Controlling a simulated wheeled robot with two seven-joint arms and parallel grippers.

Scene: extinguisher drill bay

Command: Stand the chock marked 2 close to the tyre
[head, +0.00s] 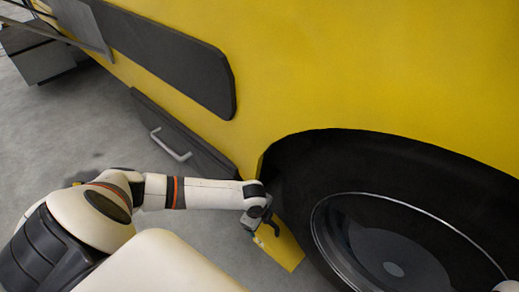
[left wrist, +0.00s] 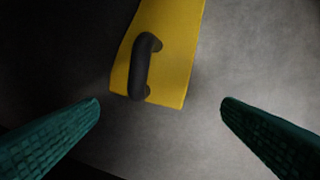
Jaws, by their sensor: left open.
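A yellow chock (head: 284,249) is on the grey floor just left of the black tyre (head: 290,170), partly hidden by my left gripper (head: 262,226). In the left wrist view, the chock (left wrist: 178,70) has a black handle (left wrist: 144,66) on its face. My left gripper (left wrist: 161,102) is open there, its two green fingers wide apart. The near end of the chock and its handle lie ahead between them, and neither finger touches it. No number is readable on the chock. Whether it touches the tyre is unclear. My right gripper is not in view.
The yellow vehicle side (head: 360,60) rises close behind my left arm. A dark lower panel with a pale handle (head: 171,146) sits left of the wheel. A grey box (head: 38,55) stands far left. Grey floor (head: 70,130) is open at the left.

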